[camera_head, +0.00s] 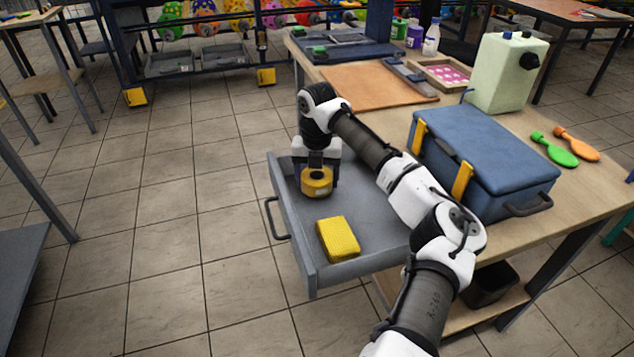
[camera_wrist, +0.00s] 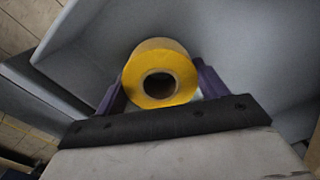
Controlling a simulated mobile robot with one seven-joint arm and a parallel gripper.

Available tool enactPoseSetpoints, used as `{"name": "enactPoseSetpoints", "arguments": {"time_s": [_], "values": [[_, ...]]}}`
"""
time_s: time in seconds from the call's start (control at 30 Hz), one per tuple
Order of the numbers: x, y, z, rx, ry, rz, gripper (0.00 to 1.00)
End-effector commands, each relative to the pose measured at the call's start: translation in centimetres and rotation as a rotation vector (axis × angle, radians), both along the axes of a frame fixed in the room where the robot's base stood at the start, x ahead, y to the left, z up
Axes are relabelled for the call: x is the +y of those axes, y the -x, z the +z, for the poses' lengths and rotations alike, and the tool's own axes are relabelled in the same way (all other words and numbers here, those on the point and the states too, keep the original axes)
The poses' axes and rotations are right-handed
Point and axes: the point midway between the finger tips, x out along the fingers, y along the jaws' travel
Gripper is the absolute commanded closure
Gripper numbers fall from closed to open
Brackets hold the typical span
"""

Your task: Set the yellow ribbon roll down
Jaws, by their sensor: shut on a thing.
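The yellow ribbon roll (camera_head: 317,183) is between the fingers of my gripper (camera_head: 317,173), inside the open grey drawer (camera_head: 366,208) near its far left end. In the wrist view my gripper (camera_wrist: 160,92) has one dark finger on each side of the yellow ribbon roll (camera_wrist: 160,58), and its round core hole faces the camera. The grey drawer floor and walls (camera_wrist: 238,45) lie beyond it. I cannot tell whether the roll touches the drawer floor.
A yellow sponge-like block (camera_head: 338,239) lies in the drawer in front of the roll. The drawer's left part has free floor.

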Motion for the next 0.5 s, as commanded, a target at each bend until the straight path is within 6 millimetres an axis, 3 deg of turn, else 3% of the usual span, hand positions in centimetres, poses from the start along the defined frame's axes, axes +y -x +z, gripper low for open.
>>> {"name": "enactPoseSetpoints", "arguments": {"time_s": [0.13,0.47,0.5], "values": [[0.0,0.0,-1.9,0.001,0.001,0.001,0.52],[0.0,0.0,-2.1,0.001,0.000,0.000,0.52],[0.0,0.0,-2.2,0.001,0.000,0.001,0.26]]}}
